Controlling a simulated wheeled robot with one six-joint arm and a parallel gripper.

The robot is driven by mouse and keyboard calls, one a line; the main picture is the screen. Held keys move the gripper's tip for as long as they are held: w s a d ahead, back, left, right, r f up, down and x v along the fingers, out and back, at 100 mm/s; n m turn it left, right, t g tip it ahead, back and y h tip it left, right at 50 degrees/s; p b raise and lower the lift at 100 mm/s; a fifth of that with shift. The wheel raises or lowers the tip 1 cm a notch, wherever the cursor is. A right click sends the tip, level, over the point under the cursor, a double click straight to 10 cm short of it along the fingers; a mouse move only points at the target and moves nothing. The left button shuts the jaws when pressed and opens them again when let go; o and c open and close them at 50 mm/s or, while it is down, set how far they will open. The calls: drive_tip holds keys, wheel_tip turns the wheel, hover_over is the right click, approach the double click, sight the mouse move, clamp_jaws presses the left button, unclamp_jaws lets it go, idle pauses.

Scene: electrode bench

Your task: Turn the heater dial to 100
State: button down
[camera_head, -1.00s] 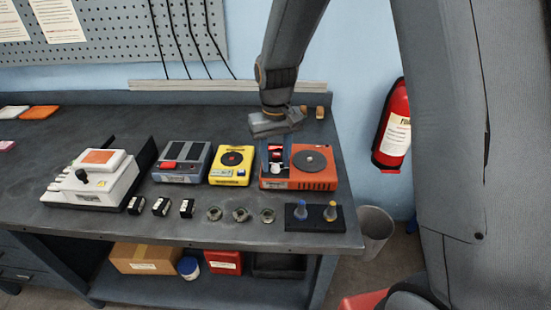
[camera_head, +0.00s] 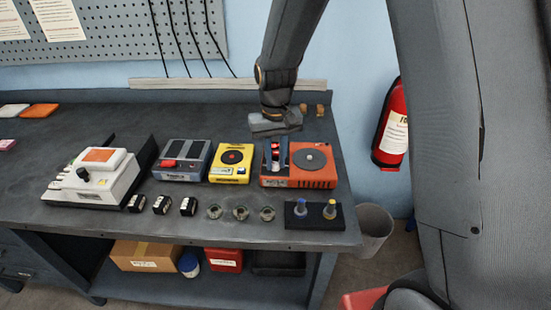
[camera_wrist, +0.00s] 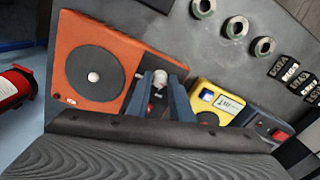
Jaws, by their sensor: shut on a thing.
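The heater (camera_head: 316,181) is an orange box with a dark round plate on top, near the bench's right end. It also shows in the wrist view (camera_wrist: 124,46). Its small pale dial (camera_wrist: 160,77) sits on the side of the box beside the plate. My gripper (camera_head: 276,165) reaches down from above over this side. In the wrist view my gripper (camera_wrist: 158,88) has its two blue-grey fingers on either side of the dial, shut on it. The dial's scale and any reading are too small or hidden to make out.
A yellow device (camera_head: 230,174) stands close left of the heater, with a grey device (camera_head: 183,146) beyond it. A black stand (camera_head: 300,222) with two small knobbed pieces and several metal rings (camera_head: 241,213) lie in front. A fire extinguisher (camera_head: 391,125) hangs at right.

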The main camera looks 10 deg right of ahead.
sight(276, 163)
drive_tip(key=m+p, duration=0.1)
drive_tip(key=m, duration=0.2)
drive_tip(key=shift+r+m, duration=0.1)
drive_tip(key=shift+m, duration=0.3)
drive_tip(key=shift+w+m+p, duration=0.1)
drive_tip(key=shift+m+p, duration=0.3)
drive_tip(key=shift+m, duration=1.6)
drive_tip(key=c, duration=1.6)
unclamp_jaws()
drive_tip(key=shift+o, duration=0.2)
drive_tip(key=shift+r+b, duration=1.1)
drive_tip(key=shift+r, duration=2.75)
